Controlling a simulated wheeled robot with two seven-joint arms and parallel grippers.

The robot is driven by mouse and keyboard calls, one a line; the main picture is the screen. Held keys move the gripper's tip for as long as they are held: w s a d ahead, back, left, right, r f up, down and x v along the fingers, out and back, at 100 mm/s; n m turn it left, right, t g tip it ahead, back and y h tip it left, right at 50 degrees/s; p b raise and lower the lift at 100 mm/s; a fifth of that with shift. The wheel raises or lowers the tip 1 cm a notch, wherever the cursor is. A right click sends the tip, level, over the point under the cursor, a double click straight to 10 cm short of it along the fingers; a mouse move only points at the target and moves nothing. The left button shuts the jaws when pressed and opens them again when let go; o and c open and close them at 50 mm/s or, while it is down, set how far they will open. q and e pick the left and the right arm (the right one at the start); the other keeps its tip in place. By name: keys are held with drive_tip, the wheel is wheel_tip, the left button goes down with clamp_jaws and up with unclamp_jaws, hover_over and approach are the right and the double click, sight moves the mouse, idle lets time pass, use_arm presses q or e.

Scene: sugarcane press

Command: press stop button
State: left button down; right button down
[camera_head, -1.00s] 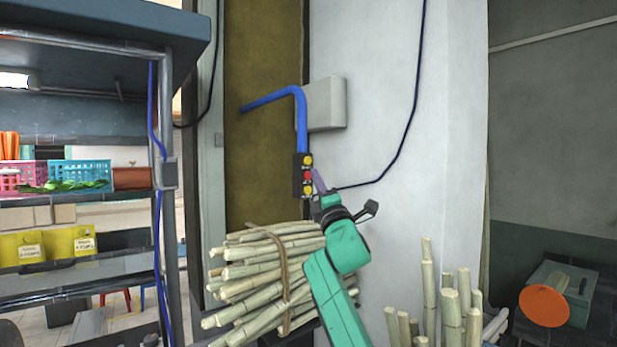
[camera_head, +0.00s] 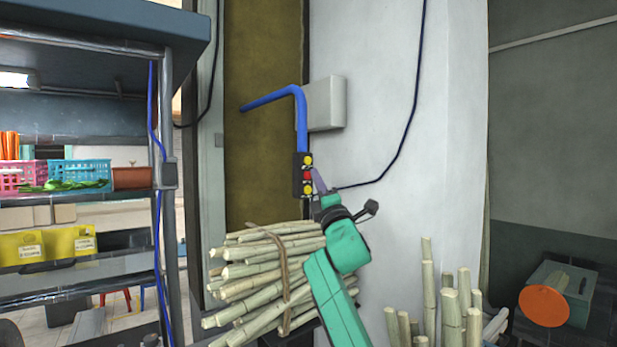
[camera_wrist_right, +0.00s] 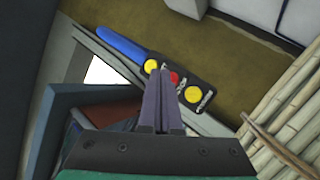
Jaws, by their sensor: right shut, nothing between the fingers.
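A dark control box (camera_head: 297,176) hangs at the end of a blue pipe, with a yellow button (camera_head: 307,160) at the top, a red button (camera_head: 308,175) in the middle and a yellow button (camera_head: 308,190) at the bottom. My right gripper (camera_head: 316,172) is shut and empty, its tips beside the red button. In the right wrist view the shut fingers (camera_wrist_right: 164,72) point at the red button (camera_wrist_right: 174,78), between the two yellow ones. Whether the tips touch it I cannot tell. My left gripper is not in view.
A tied bundle of sugarcane (camera_head: 262,275) lies just below the control box, beside my right arm. More cane stalks (camera_head: 450,305) stand at the lower right. A metal shelf (camera_head: 75,195) with baskets is at the left. The blue pipe (camera_head: 300,115) runs above the box.

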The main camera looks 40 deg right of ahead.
drive_tip(key=shift+w, duration=0.15)
idle(0.4)
drive_tip(key=shift+w, duration=0.3)
drive_tip(key=shift+w, duration=0.4)
idle(0.7)
drive_tip(key=shift+s, duration=0.8)
drive_tip(key=s, duration=0.5)
drive_tip(key=shift+a+b, duration=0.1)
drive_tip(key=shift+b, duration=0.25)
